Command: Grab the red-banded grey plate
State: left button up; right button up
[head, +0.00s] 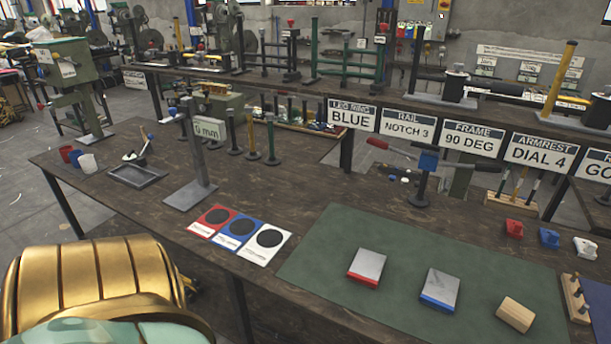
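The red-banded grey plate (366,266) lies flat on the green mat (324,239), left of the mat's middle. Its red band runs along the near edge. A similar grey plate with a blue band (440,288) lies to its right on the same mat, a gap apart. A gold and pale green rounded part of my own body fills the lower left corner. Neither of my grippers shows in the head view.
A wooden block (516,314) lies right of the plates. Red, blue and white cards (240,231) with black discs lie left of the mat. A post on a flat base (190,195) stands behind them. Hanging signs (407,128) and a lever press (424,175) are at the back.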

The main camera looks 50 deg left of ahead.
aim_at(367, 267)
jog(key=i+u, duration=0.2)
jog(key=u, duration=0.25)
jog(key=i+u, duration=0.2)
jog(key=u, duration=0.2)
jog(key=i+l+u, duration=0.15)
jog(key=u, duration=0.3)
jog(key=i+l+u, duration=0.15)
jog(key=u, duration=0.3)
jog(key=i+l, duration=0.2)
